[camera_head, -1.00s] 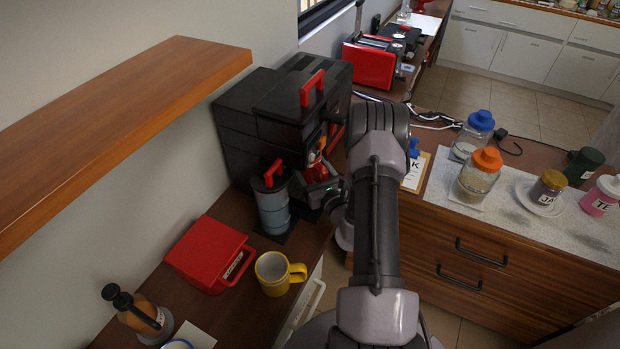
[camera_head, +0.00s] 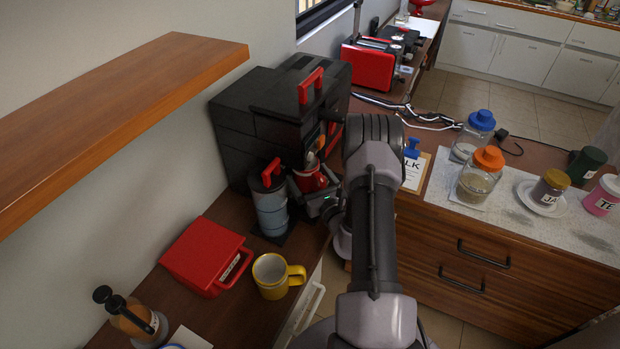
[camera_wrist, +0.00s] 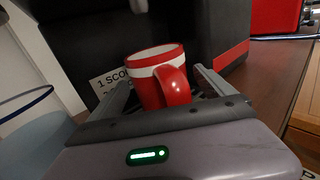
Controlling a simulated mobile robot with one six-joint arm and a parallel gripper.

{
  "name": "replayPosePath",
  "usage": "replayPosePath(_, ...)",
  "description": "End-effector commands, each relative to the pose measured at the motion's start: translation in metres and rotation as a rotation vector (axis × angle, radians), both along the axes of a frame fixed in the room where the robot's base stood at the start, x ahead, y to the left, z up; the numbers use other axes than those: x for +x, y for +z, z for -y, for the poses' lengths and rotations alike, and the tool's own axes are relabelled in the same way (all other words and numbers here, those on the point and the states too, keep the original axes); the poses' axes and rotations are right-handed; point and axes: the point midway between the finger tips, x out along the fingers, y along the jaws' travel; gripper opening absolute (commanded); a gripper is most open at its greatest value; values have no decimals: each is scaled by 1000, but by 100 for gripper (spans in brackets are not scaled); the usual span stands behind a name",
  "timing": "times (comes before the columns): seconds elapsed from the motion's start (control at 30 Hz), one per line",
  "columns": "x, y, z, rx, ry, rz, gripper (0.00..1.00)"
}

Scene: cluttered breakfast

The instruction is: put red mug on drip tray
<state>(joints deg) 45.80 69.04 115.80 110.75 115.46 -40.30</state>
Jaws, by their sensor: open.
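The red mug (camera_head: 311,181) with a white band stands at the front of the black coffee machine (camera_head: 262,105). In the wrist view the mug (camera_wrist: 147,92) looks upright, its handle facing my gripper. My gripper (camera_wrist: 165,84) is open, with one finger on each side of the mug's lower part; I cannot tell whether they touch it. In the head view my gripper (camera_head: 318,200) is at the machine's front, partly behind my arm. The drip tray is mostly hidden by the mug and gripper, so the contact under the mug cannot be made out.
A grey-blue canister (camera_head: 270,208) with a red handle stands close left of my gripper. A red box (camera_head: 205,257) and a yellow mug (camera_head: 271,276) are on the counter nearer. A card with text (camera_wrist: 104,82) is behind the mug. A wooden shelf (camera_head: 110,120) overhangs at left.

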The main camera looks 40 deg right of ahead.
Motion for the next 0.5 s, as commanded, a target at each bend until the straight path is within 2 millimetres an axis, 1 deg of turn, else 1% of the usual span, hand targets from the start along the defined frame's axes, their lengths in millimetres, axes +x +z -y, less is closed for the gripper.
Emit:
replayPosePath(0.03,0,5,0,0,0,0,93)
replayPosePath(0.07,-4,4,-1,1,-1,-1,93)
replayPosePath(0.17,-26,4,-6,5,-2,-3,93)
replayPosePath(0.3,-67,4,-16,7,-5,-3,93)
replayPosePath(0.4,-90,4,-23,5,-4,-2,93)
replayPosePath(0.5,-107,3,-27,3,-3,-2,93)
